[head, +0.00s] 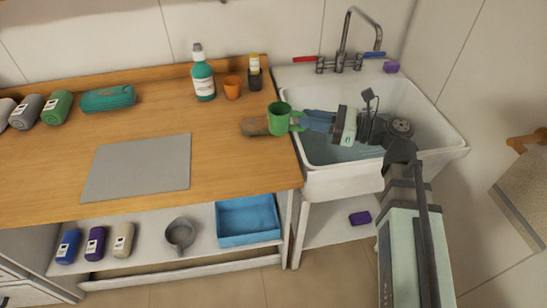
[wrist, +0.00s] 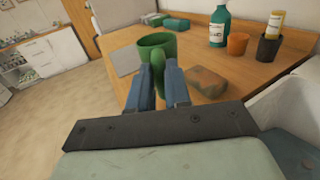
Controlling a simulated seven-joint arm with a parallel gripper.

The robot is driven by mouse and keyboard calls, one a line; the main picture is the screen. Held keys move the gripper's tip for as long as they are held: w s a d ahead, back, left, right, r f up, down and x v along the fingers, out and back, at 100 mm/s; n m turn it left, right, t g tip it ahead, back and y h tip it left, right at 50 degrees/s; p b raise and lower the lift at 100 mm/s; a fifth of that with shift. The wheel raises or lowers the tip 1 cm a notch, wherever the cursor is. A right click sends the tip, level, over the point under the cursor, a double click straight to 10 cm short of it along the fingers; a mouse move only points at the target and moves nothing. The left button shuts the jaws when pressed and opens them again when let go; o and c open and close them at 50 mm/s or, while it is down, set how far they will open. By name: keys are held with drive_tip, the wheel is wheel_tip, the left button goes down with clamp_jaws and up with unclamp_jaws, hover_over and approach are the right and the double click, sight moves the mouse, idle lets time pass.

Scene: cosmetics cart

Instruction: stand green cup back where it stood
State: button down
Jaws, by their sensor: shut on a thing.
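The green cup (head: 279,118) is near the right end of the wooden counter, beside the sink. It looks upright, and I cannot tell whether its base touches the wood. My gripper (head: 305,122) reaches in from the right over the sink and is shut on the cup's handle. In the wrist view the green cup (wrist: 157,46) shows ahead, its handle between the two blue fingers of my gripper (wrist: 158,82). The cup's base is hidden there behind the fingers.
A brown block (head: 255,126) lies beside the cup. An orange cup (head: 232,87), a teal bottle (head: 203,80) and a dark holder (head: 254,80) stand behind. A grey mat (head: 138,168) lies left. The sink (head: 440,125) is right. Wood in front of the cup is clear.

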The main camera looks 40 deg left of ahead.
wheel_tip(320, 180, down, 10)
drive_tip(key=s+a, duration=0.1)
drive_tip(key=shift+g, duration=0.3)
idle(0.6)
drive_tip(key=shift+f, duration=0.2)
drive_tip(key=c, duration=1.1)
unclamp_jaws()
drive_tip(key=shift+r, duration=0.1)
drive_tip(key=v, duration=1.2)
drive_tip(key=shift+r, duration=0.15)
